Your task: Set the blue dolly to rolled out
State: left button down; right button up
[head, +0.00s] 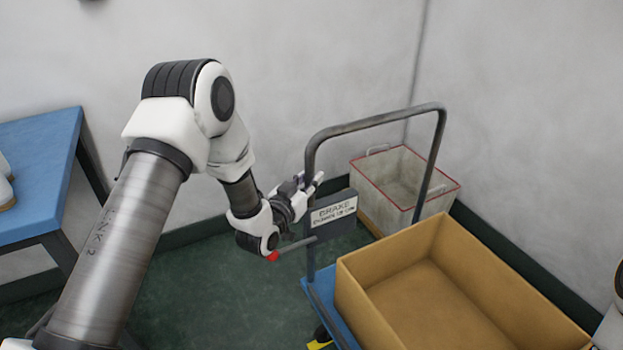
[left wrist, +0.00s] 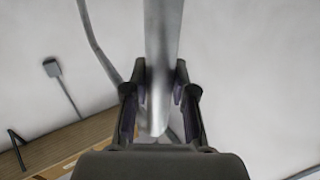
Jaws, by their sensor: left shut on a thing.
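The blue dolly (head: 322,303) stands on the green floor, with its blue deck edge showing beside a large cardboard box. Its dark grey push handle (head: 375,118) rises as an upright loop. My left gripper (head: 312,183) is at the left upright of the handle, just above the sign plate. In the left wrist view, the grey handle bar (left wrist: 162,60) runs between the fingers of my left gripper (left wrist: 160,92), which is shut on it. My right gripper is not in view; only a bit of white arm shows at the right edge.
An open, empty-looking cardboard box (head: 362,303) covers most of the deck. A sign plate (head: 334,210) hangs on the handle. A pale bin with a red rim (head: 385,200) stands behind, near the wall corner. A blue table (head: 40,150) stands at left. Floor left of the dolly is clear.

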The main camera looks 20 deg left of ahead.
pick_arm(q)
jog(key=c, duration=1.1)
grip_release()
jog(key=shift+s+f, duration=0.1)
jog(key=shift+o, duration=0.9)
jog(key=shift+s+a, duration=0.15)
jog(key=shift+a, duration=0.05)
jog(key=s, duration=1.2)
jog(key=shift+a, duration=0.45)
